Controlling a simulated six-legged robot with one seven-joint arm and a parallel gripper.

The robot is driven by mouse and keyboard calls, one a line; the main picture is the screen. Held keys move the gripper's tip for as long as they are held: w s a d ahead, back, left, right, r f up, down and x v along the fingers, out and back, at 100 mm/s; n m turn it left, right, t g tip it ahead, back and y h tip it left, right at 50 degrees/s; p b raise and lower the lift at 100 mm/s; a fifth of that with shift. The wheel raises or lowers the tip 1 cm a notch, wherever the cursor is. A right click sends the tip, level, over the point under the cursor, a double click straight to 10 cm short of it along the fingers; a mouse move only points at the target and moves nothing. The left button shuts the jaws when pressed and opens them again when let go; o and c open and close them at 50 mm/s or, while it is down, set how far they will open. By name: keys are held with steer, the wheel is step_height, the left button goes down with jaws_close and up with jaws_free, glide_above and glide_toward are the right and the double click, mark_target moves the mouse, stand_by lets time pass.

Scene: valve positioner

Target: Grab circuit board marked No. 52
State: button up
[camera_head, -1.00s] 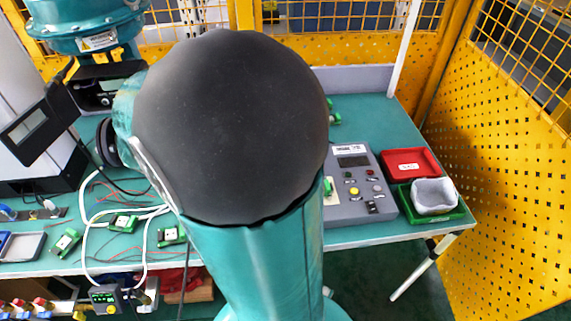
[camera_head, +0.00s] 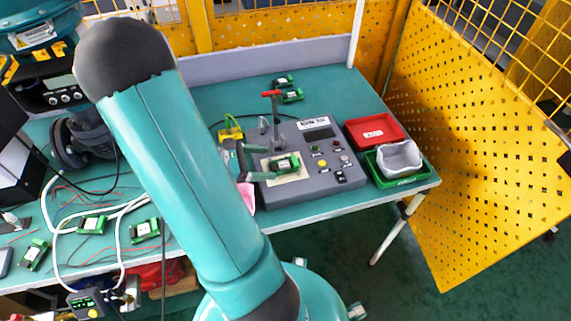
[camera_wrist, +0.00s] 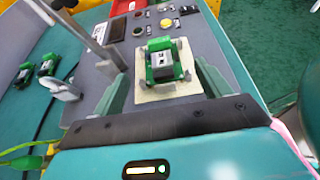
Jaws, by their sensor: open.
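A green circuit board (camera_head: 287,162) with a white label lies on a beige pad (camera_head: 297,175) on the grey test box. In the wrist view the board (camera_wrist: 165,60) sits ahead of my gripper, roughly centred between the fingers. The label is too small to read for sure, so I cannot tell its number. My gripper (camera_head: 272,163) is open, one finger to each side of the board's line; the wrist view shows the gripper (camera_wrist: 162,80) empty. Other green boards lie at the back (camera_head: 291,95) and at the left (camera_head: 92,224).
The grey test box (camera_head: 318,192) has buttons and a display. A red-handled lever clamp (camera_head: 271,95) stands just behind the board. A red bin (camera_head: 374,130) and a green bin (camera_head: 404,179) with a grey liner stand at right. Cables (camera_head: 62,225) cover the left table.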

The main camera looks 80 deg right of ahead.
mark_target(288, 164)
steer(key=x, duration=0.6)
steer(key=shift+s, duration=0.3)
steer(key=shift+r, duration=0.1)
steer(key=c, duration=1.1)
